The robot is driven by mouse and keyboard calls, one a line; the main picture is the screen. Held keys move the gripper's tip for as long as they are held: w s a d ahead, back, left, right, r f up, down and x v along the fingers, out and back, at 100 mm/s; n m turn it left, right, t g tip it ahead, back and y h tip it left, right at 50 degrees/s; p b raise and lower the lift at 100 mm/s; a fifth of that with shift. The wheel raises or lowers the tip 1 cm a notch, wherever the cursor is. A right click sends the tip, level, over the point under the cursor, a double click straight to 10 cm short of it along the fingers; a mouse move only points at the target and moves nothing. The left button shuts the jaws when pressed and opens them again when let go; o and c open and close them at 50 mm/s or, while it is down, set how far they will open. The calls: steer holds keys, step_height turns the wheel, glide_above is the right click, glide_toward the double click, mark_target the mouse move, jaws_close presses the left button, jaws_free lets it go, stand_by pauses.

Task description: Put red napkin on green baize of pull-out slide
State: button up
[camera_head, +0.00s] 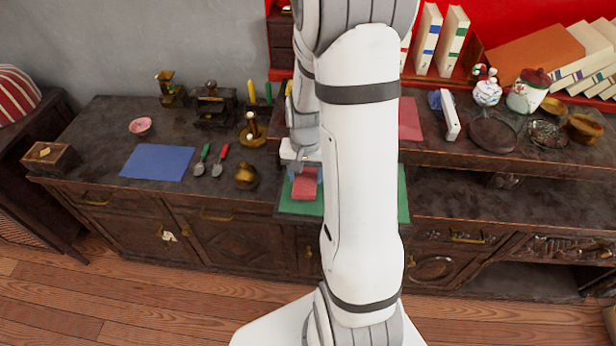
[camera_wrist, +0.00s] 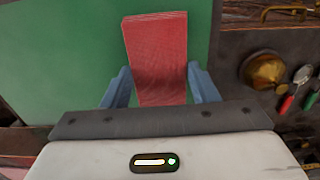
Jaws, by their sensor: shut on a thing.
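The red napkin (camera_wrist: 156,55) is a folded, flat red piece between the two blue fingers of my gripper (camera_wrist: 158,88) in the wrist view. The gripper is shut on it. Green baize (camera_wrist: 70,50) lies behind and around the napkin in that view. In the head view the red napkin (camera_head: 304,186) shows over the left part of the green baize (camera_head: 300,207) of the pull-out slide. My arm hides the middle of the slide. I cannot tell whether the napkin touches the baize.
A blue cloth (camera_head: 157,162), a green-handled spoon (camera_head: 201,160), a red-handled spoon (camera_head: 220,160) and a brass pot (camera_head: 246,177) stand left of the slide. Another red cloth (camera_head: 409,119) lies on the top at right, near a white upright object (camera_head: 450,115).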

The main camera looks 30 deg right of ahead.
mark_target(306, 179)
steer(key=shift+f, duration=0.75)
steer(key=shift+f, duration=0.25)
steer(key=o, duration=1)
steer(key=shift+r, duration=0.1)
steer(key=shift+c, duration=0.2)
step_height(306, 179, up, 11)
steer(key=s+a+r+n+t, duration=0.2)
steer(key=s+a+r+n, duration=0.5)
steer(key=s+a+r, duration=0.3)
steer(key=s, duration=0.3)
steer(key=shift+a+t+p, duration=0.3)
steer(key=shift+p, duration=0.05)
